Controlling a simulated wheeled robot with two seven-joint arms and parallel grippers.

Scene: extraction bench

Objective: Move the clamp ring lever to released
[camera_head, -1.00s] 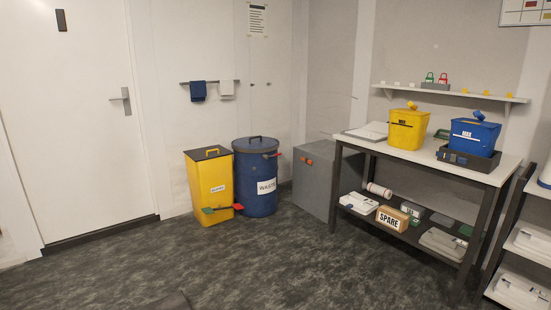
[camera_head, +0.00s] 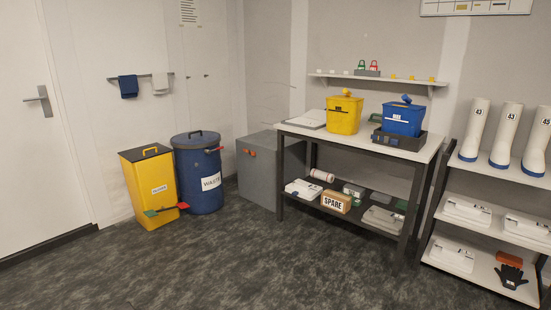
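The blue drum (camera_head: 190,170) with a "WASTE" label stands against the back wall, left of the middle. Its lid is on, with a dark handle on top. A small lever with a red end (camera_head: 221,149) sticks out at the right of the drum's rim; this looks like the clamp ring lever. It is too small to tell its exact setting. Neither of my grippers shows in the head view.
A yellow bin (camera_head: 147,185) with green and red pedals stands left of the drum, close to it. A grey cabinet (camera_head: 263,180) is to the right. A workbench (camera_head: 400,152) and a boot rack (camera_head: 485,183) stand farther right. The floor in front is clear.

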